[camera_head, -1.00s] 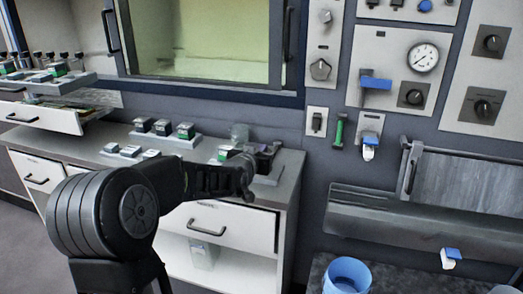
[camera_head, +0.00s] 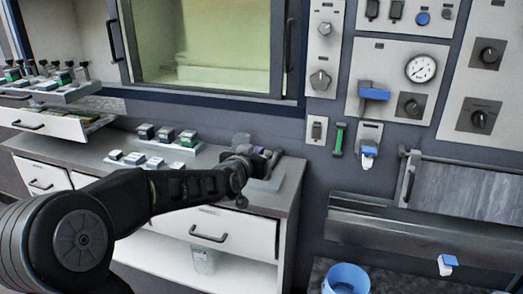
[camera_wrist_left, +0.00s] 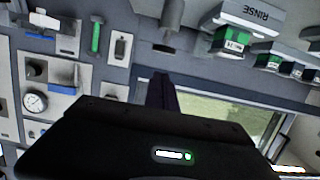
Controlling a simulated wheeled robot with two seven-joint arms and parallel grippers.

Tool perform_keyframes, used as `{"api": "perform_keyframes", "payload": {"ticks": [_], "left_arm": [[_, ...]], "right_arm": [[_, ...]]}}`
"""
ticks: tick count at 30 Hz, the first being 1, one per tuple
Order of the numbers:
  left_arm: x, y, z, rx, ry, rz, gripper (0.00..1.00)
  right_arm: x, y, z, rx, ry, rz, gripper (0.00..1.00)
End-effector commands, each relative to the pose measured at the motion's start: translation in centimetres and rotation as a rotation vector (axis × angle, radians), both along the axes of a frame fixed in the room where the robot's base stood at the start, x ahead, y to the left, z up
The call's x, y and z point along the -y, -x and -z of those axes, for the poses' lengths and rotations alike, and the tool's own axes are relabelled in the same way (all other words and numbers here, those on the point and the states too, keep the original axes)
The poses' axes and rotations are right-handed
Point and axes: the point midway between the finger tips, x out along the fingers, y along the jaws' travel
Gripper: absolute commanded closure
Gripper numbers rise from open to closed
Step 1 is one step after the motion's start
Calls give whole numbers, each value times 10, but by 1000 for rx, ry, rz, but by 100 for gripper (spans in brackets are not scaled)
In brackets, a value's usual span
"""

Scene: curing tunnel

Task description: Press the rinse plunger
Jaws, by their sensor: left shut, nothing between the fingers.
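A grey base labelled RINSE (camera_wrist_left: 262,14) shows upside down at the top of the left wrist view, with a green-marked block (camera_wrist_left: 232,40) by it. A grey upright part (camera_wrist_left: 172,14) left of it may be the plunger; I cannot tell for sure. In the head view, my left gripper (camera_head: 268,160) is over the right end of the counter, at a grey base plate (camera_head: 266,185). It hides most of what stands there. Its shut, empty fingers also show in the wrist view (camera_wrist_left: 162,88). Contact with the plunger cannot be made out. My right gripper is not in view.
Several small blocks stand on trays (camera_head: 183,148) along the counter (camera_head: 125,140). An open drawer (camera_head: 60,122) is at the left.

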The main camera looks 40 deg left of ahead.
Motion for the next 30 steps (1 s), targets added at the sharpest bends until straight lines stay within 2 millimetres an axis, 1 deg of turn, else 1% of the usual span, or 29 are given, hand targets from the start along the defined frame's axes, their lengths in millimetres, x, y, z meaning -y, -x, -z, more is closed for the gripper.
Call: {"api": "perform_keyframes", "payload": {"ticks": [1, 3, 6, 9, 13, 30], "left_arm": [[2, 11, -6, 3, 3, -3, 100], [7, 22, -8, 2, 1, -1, 100], [11, 34, -11, 2, 0, -1, 100], [14, 41, -12, 2, 0, -1, 100], [15, 44, -12, 2, -2, 0, 100], [16, 43, -11, 0, -1, 0, 100]], "right_arm": [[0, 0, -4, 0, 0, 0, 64], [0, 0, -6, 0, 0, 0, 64], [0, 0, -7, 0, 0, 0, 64], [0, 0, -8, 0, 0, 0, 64], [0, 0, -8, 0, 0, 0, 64], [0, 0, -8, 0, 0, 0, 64]]}}
